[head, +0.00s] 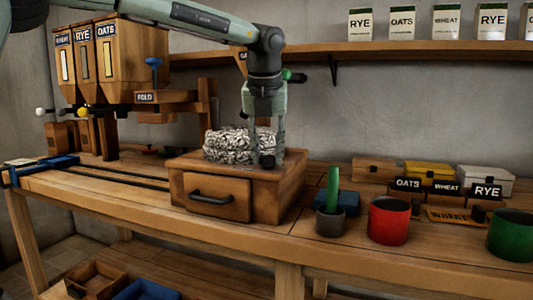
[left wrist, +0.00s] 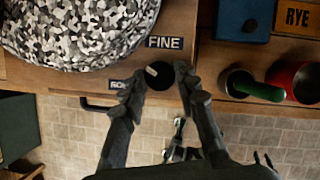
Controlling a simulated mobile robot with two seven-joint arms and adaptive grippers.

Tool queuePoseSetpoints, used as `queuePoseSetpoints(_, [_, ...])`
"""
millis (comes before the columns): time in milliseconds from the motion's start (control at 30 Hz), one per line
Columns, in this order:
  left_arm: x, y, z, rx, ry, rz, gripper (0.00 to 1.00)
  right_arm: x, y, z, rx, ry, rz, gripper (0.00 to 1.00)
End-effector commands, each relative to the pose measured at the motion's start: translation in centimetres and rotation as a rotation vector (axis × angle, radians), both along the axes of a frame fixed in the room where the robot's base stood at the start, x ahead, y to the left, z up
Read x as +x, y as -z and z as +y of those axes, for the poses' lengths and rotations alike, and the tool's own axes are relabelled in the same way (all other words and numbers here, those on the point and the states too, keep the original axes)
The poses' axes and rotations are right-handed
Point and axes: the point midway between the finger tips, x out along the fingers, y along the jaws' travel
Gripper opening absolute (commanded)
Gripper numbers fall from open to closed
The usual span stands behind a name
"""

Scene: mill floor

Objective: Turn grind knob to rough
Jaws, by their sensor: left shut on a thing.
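The grind knob (left wrist: 158,76) is round and black with a pale pointer mark, on the top of the wooden mill box (head: 180,187). In the left wrist view the pointer slants toward the upper left. A FINE label (left wrist: 165,42) is above the knob; a second label (left wrist: 119,84), partly covered by a finger, is at its lower left and starts with RO. My left gripper (head: 266,154) reaches down from above, and its fingers (left wrist: 159,80) are shut on the knob's two sides. In the head view the fingers mostly hide the knob. My right gripper is not seen.
A speckled grey millstone (head: 228,145) stands on the box close beside the left gripper. The box front has a drawer (head: 217,198) with a dark handle. Right of it stand a grey cup (head: 330,222) with a green stick, a red cup (head: 388,221) and a green cup (head: 511,235).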

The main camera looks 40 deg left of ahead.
Motion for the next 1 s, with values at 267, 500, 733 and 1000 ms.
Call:
queuePoseSetpoints(267, [0.2, -0.1, -0.2, 0.0, -0.243, 0.001, 0.01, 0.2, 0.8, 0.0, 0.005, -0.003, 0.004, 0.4])
queuePoseSetpoints(500, [0.3, -0.2, -0.2, -0.002, -0.403, 0.0, 0.01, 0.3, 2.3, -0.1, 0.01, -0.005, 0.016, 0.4])
queuePoseSetpoints(733, [0.3, -0.1, -0.3, -0.002, -0.492, 0.0, 0.01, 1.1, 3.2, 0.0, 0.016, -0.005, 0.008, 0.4])
queuePoseSetpoints(1000, [0.3, -0.1, -0.3, -0.002, -0.526, -0.002, 0.01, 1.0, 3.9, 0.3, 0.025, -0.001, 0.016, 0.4])
